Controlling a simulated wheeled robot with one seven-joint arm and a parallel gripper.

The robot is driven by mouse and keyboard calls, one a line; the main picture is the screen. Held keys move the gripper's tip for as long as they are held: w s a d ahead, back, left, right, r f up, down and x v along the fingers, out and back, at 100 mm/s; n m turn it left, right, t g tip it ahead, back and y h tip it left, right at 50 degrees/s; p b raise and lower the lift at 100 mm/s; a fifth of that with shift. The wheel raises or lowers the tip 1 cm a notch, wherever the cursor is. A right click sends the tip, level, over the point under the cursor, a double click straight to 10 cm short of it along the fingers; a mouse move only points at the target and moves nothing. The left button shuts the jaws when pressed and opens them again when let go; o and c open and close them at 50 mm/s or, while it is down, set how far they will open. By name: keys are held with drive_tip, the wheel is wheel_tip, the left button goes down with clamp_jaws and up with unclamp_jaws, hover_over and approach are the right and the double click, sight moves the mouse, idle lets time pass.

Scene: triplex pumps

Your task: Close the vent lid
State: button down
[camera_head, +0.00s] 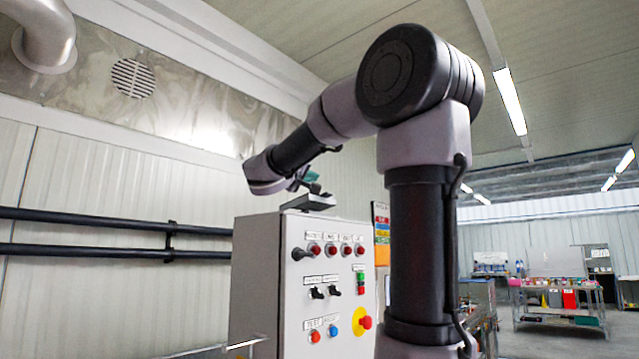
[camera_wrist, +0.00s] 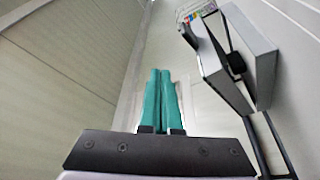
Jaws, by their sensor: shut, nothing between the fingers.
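The vent (camera_head: 308,203) is a small grey piece on top of the control cabinet, with a dark knob-like part above it. In the wrist view the vent shows at the right as two grey plates, a lighter one (camera_wrist: 252,52) and a darker one (camera_wrist: 222,80), set at an angle with a black knob (camera_wrist: 236,63) between them. The lid appears raised, though I cannot tell surely which plate it is. My gripper (camera_wrist: 160,73) has teal fingers, shut together and empty, left of the plates and apart from them. In the head view my gripper (camera_head: 311,178) is close above the vent.
The control cabinet (camera_head: 262,275) carries buttons and switches on its front. Two dark pipes (camera_head: 120,233) run along the left wall. A coloured sign (camera_head: 381,222) stands behind the cabinet. A workbench (camera_head: 560,310) is far off at the right.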

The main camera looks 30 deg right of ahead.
sight(311, 202)
drive_tip(key=a, duration=0.1)
drive_tip(key=s+a+f, duration=0.1)
drive_tip(key=a, duration=0.1)
drive_tip(key=s+a+f, duration=0.1)
drive_tip(key=shift+a, duration=0.35)
drive_tip(key=shift+a+r, duration=0.15)
wheel_tip(311, 202, up, 6)
drive_tip(key=w+m+g+y, duration=0.2)
drive_tip(key=m+g, duration=0.5)
drive_tip(key=m, duration=0.5)
drive_tip(key=shift+g, duration=0.3)
drive_tip(key=shift+w+d+f, duration=0.25)
drive_tip(key=shift+d+f, duration=0.8)
drive_tip(key=shift+d, duration=0.45)
drive_tip(key=shift+w+d+f, duration=0.3)
drive_tip(key=shift+d+f, duration=0.7)
drive_tip(key=shift+d, duration=0.5)
drive_tip(key=shift+w+d+f, duration=0.25)
drive_tip(key=shift+d+f, duration=0.8)
drive_tip(key=shift+d, duration=0.45)
